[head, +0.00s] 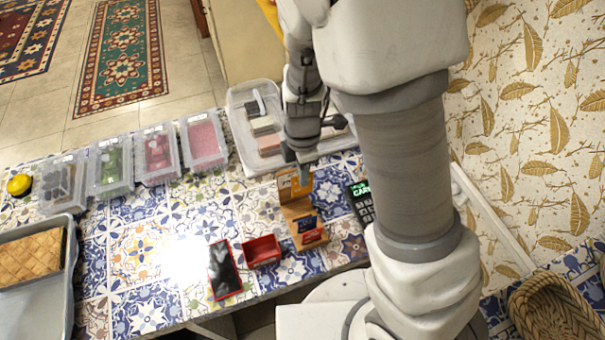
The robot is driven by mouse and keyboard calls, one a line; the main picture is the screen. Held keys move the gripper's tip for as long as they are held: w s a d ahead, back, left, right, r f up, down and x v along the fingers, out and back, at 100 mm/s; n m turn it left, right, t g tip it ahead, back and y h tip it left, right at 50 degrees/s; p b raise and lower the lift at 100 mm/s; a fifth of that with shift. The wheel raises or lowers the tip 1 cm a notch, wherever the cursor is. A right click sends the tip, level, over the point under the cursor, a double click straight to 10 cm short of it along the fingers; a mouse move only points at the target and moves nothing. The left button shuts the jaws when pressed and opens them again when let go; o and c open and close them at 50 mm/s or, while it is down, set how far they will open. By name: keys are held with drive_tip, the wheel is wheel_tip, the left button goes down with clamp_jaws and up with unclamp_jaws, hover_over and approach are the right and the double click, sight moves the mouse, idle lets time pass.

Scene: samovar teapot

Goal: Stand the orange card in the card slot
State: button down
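The orange card (287,186) stands roughly upright at the back of a wooden stand (297,211). My gripper (303,174) points down at the card's upper right part and overlaps it in the head view. The fingertips are small here, and I cannot tell whether they are closed on the card. The card's lower edge meets the stand in the picture; whether it sits in the card slot or is just above or behind it cannot be told. A blue card (306,224) and a red piece (313,237) are at the stand's front.
A red open box (262,251) and a black red-edged tray (224,270) lie left of the stand. A black sign (361,199) is at its right. Clear bins (203,140) and a larger clear tray (243,103) stand behind. Patterned tiles are free at the middle left.

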drive_tip(key=w+d+f+b, duration=0.1)
drive_tip(key=d+f, duration=0.1)
drive_tip(key=d, duration=1.5)
drive_tip(key=d+f+b, duration=0.1)
drive_tip(key=d+f, duration=0.1)
drive_tip(key=d, duration=1.5)
wheel_tip(320, 180, down, 7)
drive_tip(key=b, duration=0.5)
drive_tip(key=shift+a, duration=0.15)
drive_tip(key=shift+w+f+b, duration=0.1)
drive_tip(key=shift+f+b, duration=0.8)
drive_tip(key=shift+f, duration=0.5)
drive_tip(key=c, duration=0.8)
unclamp_jaws()
drive_tip(key=shift+c, duration=0.2)
drive_tip(key=shift+r, duration=0.1)
